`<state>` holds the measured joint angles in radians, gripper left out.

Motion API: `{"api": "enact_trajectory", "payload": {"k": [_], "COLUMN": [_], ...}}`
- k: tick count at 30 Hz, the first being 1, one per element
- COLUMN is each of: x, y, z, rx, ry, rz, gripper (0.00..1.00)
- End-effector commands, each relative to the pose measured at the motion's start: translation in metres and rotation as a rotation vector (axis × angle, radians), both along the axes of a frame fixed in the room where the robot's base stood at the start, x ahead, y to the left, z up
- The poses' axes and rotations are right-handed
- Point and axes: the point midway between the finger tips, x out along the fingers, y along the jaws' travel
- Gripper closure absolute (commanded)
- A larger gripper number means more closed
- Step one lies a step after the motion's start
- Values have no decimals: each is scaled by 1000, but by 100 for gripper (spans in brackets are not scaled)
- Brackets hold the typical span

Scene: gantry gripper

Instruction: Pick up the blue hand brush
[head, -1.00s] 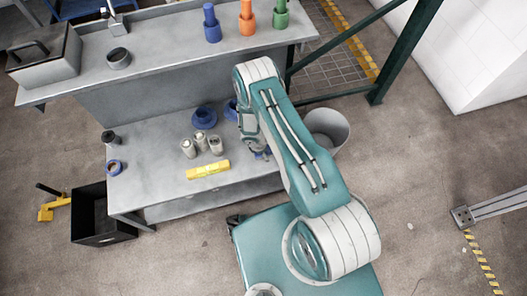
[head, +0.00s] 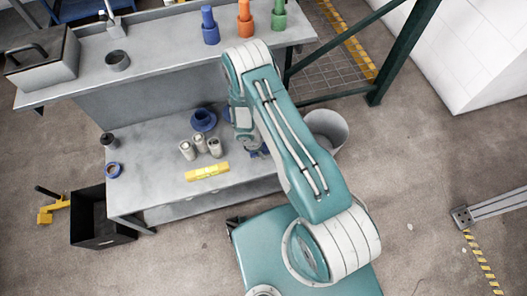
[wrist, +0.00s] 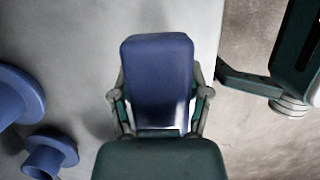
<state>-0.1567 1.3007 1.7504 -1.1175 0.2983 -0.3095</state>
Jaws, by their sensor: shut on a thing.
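The blue hand brush (wrist: 158,75) shows in the wrist view as a rounded blue block between the two fingers of my gripper (wrist: 160,98). The fingers press on its left and right sides, and my gripper is shut on it. Its lower part is hidden behind the gripper body. In the head view my gripper (head: 254,147) is over the right part of the lower grey bench (head: 150,155), mostly hidden by my arm. A small bit of blue shows beneath it there. I cannot tell how far the brush is above the bench.
A blue flanged part (head: 203,120) stands left of my arm, with several grey cylinders (head: 200,146) and a yellow level (head: 207,172) in front. A grey bin (head: 327,129) stands right of the bench. The upper shelf (head: 165,47) rises behind.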

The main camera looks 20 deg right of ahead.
Motion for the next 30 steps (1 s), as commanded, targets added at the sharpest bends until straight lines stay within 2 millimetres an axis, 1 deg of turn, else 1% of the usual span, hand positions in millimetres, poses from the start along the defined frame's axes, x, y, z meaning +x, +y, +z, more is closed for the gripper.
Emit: {"api": "enact_trajectory", "payload": {"k": [1,4,9,12,15,20,28,29,30], "x": [-5,-17,-43,-55,-63,-70,-71,-71,-71], "y": [9,25,59,75,85,94,94,95,95], "z": [14,38,55,64,69,74,75,75,75], "rx": [0,0,0,0,0,1,1,1,1], "ry": [-3,-3,-1,-2,0,-1,0,0,0], "rz": [6,5,7,5,2,0,-1,-1,-1], "gripper": [88,88,88,88,88,88,88,42,60]}}
